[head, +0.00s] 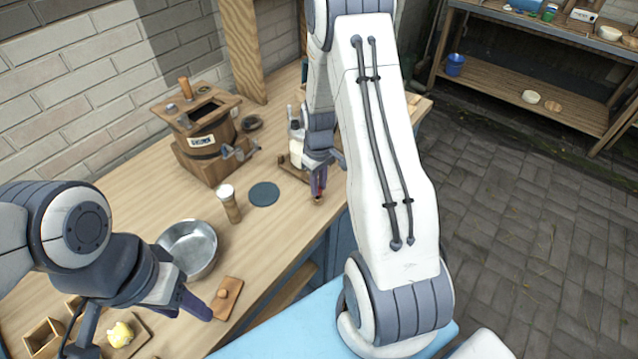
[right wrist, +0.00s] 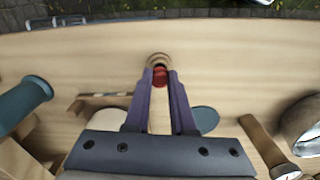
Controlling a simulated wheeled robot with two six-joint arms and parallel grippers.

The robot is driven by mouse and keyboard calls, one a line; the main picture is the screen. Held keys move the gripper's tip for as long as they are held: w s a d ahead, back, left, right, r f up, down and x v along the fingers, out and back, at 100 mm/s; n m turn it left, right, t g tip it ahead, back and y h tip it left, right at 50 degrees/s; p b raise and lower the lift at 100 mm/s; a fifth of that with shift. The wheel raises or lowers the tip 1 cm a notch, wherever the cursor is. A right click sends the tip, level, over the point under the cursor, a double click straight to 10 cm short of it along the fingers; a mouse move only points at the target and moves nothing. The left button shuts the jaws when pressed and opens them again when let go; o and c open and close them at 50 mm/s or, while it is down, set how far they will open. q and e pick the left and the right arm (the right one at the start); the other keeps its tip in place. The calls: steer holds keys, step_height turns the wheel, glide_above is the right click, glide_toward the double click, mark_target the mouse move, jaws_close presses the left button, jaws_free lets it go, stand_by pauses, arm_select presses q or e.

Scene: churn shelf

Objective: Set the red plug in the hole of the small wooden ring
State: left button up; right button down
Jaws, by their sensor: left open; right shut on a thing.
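The red plug (right wrist: 160,78) is between the purple fingertips of my right gripper (right wrist: 161,84) in the right wrist view. In the head view my right gripper (head: 318,188) points down near the bench's right edge, shut on the plug. The small wooden ring (right wrist: 157,60) shows just beyond the fingertips, its dark hole partly visible; it also shows below the fingertips in the head view (head: 318,202). The plug appears close to the ring, but I cannot tell whether it enters the hole. My left gripper (head: 185,300) is open and empty at the lower left.
A wooden churn (head: 205,140), a shaker (head: 230,205), a dark round mat (head: 263,194) and a metal bowl (head: 190,250) stand on the bench. A small handled board (head: 227,296) and a butter dish (head: 135,340) lie at the front. Shelves (head: 530,85) are at the back right.

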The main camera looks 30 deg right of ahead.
steer(key=shift+f+b, duration=0.6)
steer(key=shift+f, duration=0.3)
steer(key=shift+r, duration=0.15)
stand_by(0.4)
steer(key=c, duration=0.7)
jaws_free()
steer(key=c, duration=0.4)
steer(key=shift+o, duration=0.2)
steer(key=shift+r+p, duration=3.2)
steer(key=shift+r, duration=0.45)
